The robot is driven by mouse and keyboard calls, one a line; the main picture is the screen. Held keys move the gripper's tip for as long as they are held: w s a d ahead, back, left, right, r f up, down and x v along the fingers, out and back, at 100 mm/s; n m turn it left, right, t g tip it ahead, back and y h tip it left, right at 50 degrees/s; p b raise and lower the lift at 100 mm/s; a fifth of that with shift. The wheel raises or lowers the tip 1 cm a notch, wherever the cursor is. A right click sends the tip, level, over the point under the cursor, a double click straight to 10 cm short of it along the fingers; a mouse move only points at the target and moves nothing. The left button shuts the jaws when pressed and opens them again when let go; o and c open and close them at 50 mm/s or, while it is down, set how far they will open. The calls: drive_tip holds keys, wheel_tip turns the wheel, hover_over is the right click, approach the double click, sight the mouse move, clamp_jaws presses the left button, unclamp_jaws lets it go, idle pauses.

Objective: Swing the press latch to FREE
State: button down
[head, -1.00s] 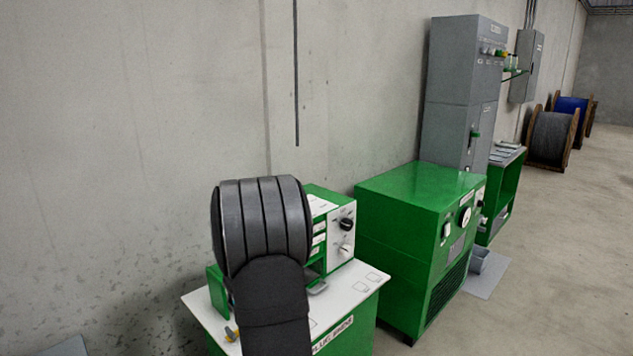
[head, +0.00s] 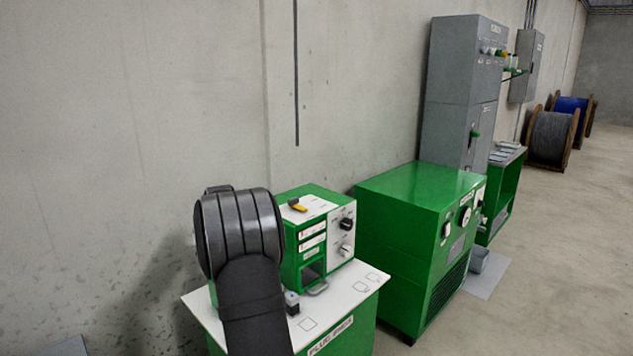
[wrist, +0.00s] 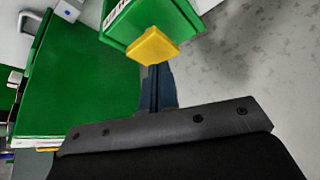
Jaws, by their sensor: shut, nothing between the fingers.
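A small yellow and black lever (head: 298,206) lies on a white plate on top of the green bench unit (head: 305,245) in the head view; it may be the press latch, but its lettering is too small to read. In the wrist view, my gripper (wrist: 157,72) is shut and empty, its dark fingers together. Their tips are at or just under a yellow block (wrist: 153,46) on the end of a green part (wrist: 140,20). Contact cannot be told, nor whether this block is that lever. In the head view my fingers are hidden behind my arm.
The unit stands on a white-topped bench (head: 345,290). A small grey and dark piece (head: 292,302) sits beside my arm. A large green cabinet (head: 415,215) is to the right, with open floor (head: 560,260) beyond. The concrete wall (head: 120,150) is close behind.

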drive_tip(key=shift+w+f+m+g, duration=0.25)
drive_tip(key=shift+f+m+g, duration=0.05)
drive_tip(key=shift+f, duration=0.15)
wheel_tip(320, 180, up, 5)
drive_tip(key=shift+d+r, duration=0.1)
drive_tip(key=shift+r, duration=0.05)
drive_tip(key=c, duration=1.5)
unclamp_jaws()
drive_tip(key=s+d+f+n+g+h, duration=0.1)
drive_tip(key=s+f+n+g, duration=0.15)
drive_tip(key=s, duration=0.45)
drive_tip(key=s+d+f+n+g+h, duration=0.1)
drive_tip(key=s+f+n+g, duration=0.1)
drive_tip(key=s+n, duration=0.35)
drive_tip(key=f, duration=0.5)
drive_tip(key=s+f+m, duration=0.1)
drive_tip(key=f, duration=0.5)
drive_tip(key=f+m, duration=0.1)
drive_tip(key=f, duration=0.5)
drive_tip(key=shift+s+f, duration=0.25)
drive_tip(key=shift+s, duration=0.1)
